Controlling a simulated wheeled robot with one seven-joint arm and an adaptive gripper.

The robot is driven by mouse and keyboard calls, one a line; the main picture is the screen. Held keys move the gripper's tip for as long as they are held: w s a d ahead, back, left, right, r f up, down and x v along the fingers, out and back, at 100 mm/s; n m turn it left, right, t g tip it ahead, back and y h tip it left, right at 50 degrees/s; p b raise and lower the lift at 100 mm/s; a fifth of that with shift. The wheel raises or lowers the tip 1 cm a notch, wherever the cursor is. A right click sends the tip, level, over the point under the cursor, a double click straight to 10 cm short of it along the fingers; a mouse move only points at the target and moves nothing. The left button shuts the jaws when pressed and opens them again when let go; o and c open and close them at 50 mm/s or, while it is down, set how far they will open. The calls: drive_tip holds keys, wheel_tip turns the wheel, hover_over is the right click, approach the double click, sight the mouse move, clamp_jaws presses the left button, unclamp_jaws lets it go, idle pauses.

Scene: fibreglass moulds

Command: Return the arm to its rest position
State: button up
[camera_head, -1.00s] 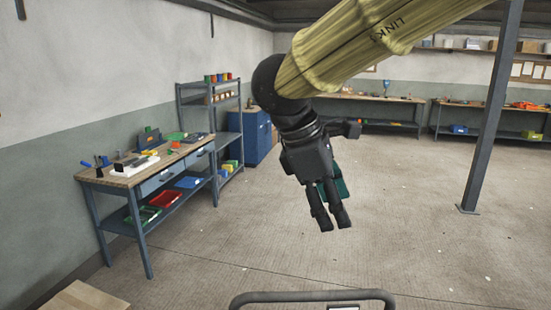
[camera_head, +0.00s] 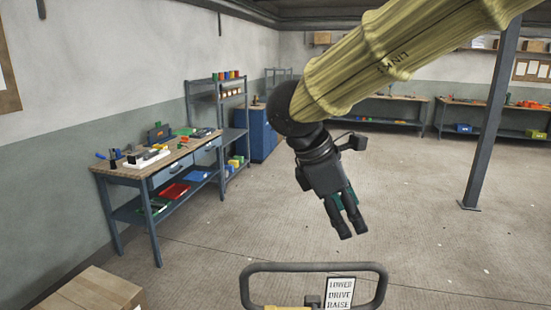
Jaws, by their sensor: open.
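My gripper (camera_head: 353,231) hangs from my arm near the middle of the head view, its dark fingers pointing down over the bare floor. It is open, and nothing shows between its fingers. My arm comes in from the upper right in a yellowish ribbed cover and bends at a dark joint above the gripper. A small part sticks out to the right of the wrist.
A workbench (camera_head: 132,174) with tools and trays stands at left, beside a shelf rack (camera_head: 217,98) and a blue cabinet (camera_head: 256,134). A cardboard box (camera_head: 92,290) is at lower left. A metal post (camera_head: 487,130) stands at right. The middle floor is clear.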

drive_tip(key=w+d+f+n+t+h, duration=0.1)
drive_tip(key=w+d+f+n, duration=0.4)
drive_tip(key=f, duration=0.4)
drive_tip(key=w+d+f+n+t+h, duration=0.15)
drive_tip(key=d+f+n, duration=0.25)
drive_tip(key=f+n, duration=0.45)
drive_tip(key=d+f+n+t+y, duration=0.1)
drive_tip(key=d+f+n+t, duration=0.15)
drive_tip(key=f+n, duration=1.4)
drive_tip(key=s+f+n+g+y, duration=0.1)
drive_tip(key=s+f+n+y, duration=0.1)
drive_tip(key=s+f+n, duration=0.65)
drive_tip(key=s+f+n+g+y, duration=0.2)
drive_tip(key=s+f+n, duration=0.35)
drive_tip(key=f, duration=0.65)
drive_tip(key=s+a+f+n+g+y, duration=0.15)
drive_tip(key=s+f+n, duration=0.3)
drive_tip(key=s, duration=0.55)
drive_tip(key=s+f+n+g+y, duration=0.2)
drive_tip(key=s+f+n, duration=0.3)
drive_tip(key=s, duration=0.4)
wheel_tip(320, 180, down, 9)
drive_tip(key=b, duration=1)
drive_tip(key=shift+s+a+n, duration=0.2)
drive_tip(key=shift+s+n, duration=0.2)
drive_tip(key=shift+n, duration=0.05)
